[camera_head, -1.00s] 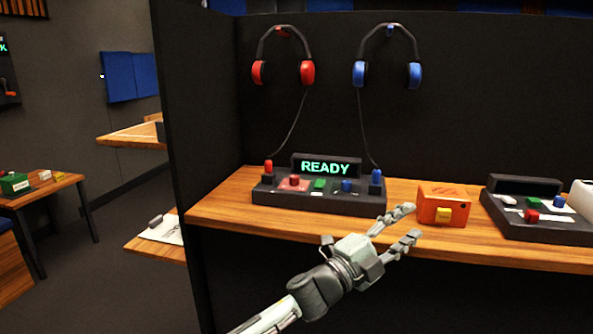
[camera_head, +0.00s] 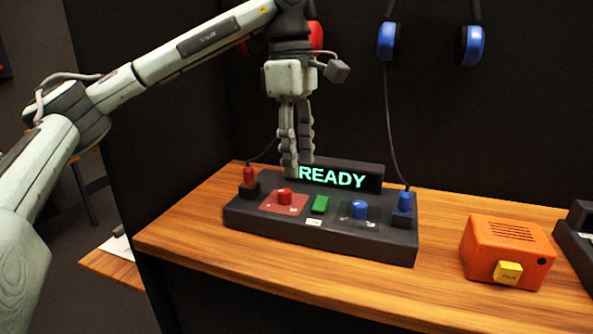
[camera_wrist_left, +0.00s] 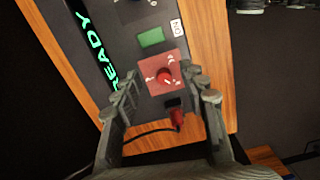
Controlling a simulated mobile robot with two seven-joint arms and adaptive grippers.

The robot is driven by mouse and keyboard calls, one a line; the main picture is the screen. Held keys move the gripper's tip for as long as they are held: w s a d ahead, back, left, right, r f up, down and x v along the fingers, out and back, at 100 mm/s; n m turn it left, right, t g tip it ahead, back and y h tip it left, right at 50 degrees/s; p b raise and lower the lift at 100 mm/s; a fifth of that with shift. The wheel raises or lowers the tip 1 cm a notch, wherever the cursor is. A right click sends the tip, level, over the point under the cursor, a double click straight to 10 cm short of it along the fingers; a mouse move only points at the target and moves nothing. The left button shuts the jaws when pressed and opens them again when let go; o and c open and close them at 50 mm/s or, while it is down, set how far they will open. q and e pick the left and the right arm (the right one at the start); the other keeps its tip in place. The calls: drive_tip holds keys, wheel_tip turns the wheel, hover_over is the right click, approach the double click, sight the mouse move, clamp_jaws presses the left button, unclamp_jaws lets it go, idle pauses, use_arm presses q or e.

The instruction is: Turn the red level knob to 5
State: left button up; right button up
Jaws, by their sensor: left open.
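The red level knob (camera_head: 285,196) sits on a red plate at the left part of the dark control panel (camera_head: 330,238). In the left wrist view the knob (camera_wrist_left: 165,76) shows a pale pointer mark, and the plate (camera_wrist_left: 152,88) has small white marks too small to read. My left gripper (camera_head: 297,172) points down above and just behind the knob in the head view, apart from it. In the left wrist view its open fingers (camera_wrist_left: 165,95) stand on either side of the red plate with nothing between them. The right gripper is not in view.
A lit READY display (camera_head: 340,177) stands at the panel's back, close to my fingers. A green button (camera_head: 320,204), a blue knob (camera_head: 359,210), a red plug (camera_head: 249,176) and a blue plug (camera_head: 405,201) are nearby. An orange box (camera_head: 508,245) stands to the right.

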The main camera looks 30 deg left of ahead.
sight(284, 190)
use_arm(q)
drive_tip(key=shift+a+r+y, duration=0.2)
drive_tip(key=shift+a+r, duration=0.05)
drive_tip(key=shift+a, duration=0.35)
drive_tip(key=shift+a+r+y, duration=0.2)
drive_tip(key=shift+a+r, duration=0.05)
drive_tip(key=shift+a, duration=0.35)
drive_tip(key=shift+s+a, duration=0.1)
drive_tip(key=shift+a, duration=0.25)
wheel_tip(284, 190, down, 6)
drive_tip(key=shift+s+b, duration=0.15)
drive_tip(key=shift+b, duration=0.15)
drive_tip(key=shift+d+f, duration=0.1)
drive_tip(key=shift+f, duration=0.6)
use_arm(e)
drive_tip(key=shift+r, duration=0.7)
use_arm(q)
clamp_jaws()
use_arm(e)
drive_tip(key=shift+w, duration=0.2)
